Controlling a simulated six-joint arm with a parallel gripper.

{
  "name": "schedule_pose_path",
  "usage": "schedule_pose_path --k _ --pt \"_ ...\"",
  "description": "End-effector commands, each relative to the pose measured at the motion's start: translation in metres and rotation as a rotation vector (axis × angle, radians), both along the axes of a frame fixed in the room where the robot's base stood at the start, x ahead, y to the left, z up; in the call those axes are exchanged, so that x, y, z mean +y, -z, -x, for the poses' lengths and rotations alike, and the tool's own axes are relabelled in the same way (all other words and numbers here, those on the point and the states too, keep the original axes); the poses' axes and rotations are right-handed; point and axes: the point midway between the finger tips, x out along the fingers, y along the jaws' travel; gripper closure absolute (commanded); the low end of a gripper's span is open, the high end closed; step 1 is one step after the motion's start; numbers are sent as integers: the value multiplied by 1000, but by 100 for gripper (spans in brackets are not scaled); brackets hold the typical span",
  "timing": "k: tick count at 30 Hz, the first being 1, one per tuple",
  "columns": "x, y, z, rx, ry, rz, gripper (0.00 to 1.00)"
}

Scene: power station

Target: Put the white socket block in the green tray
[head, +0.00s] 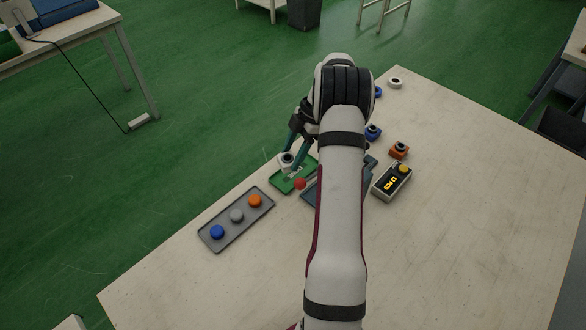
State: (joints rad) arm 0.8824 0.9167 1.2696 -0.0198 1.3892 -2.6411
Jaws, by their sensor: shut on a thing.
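The white socket block (286,164), a small white piece with a dark round top, is at the far left corner of the green tray (283,186). My gripper (292,158) is at this block with its fingers pointing down and is shut on it. My arm comes from the front and hides part of the gripper. I cannot tell whether the block touches the tray or is just above it.
A red ball (300,184) is by the tray's right side. A grey tray (213,241) with blue, grey and orange knobs lies left. Right are a meter (391,184), an orange block (399,152), a blue block (373,134) and a white ring-like piece (395,83). The front right table is clear.

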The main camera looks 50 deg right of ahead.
Motion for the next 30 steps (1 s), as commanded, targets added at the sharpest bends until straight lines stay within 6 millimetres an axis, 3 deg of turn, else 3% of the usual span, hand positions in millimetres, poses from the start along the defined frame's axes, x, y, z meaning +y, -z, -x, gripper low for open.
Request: schedule_pose_path --k 10,19,20,24,30 --pt "1 58 0 1 2 0 95" --pt "1 61 -1 0 1 1 95" --pt "1 61 -1 -1 2 2 35" --pt "1 61 -1 0 1 2 10" --pt "1 60 0 1 2 1 9"
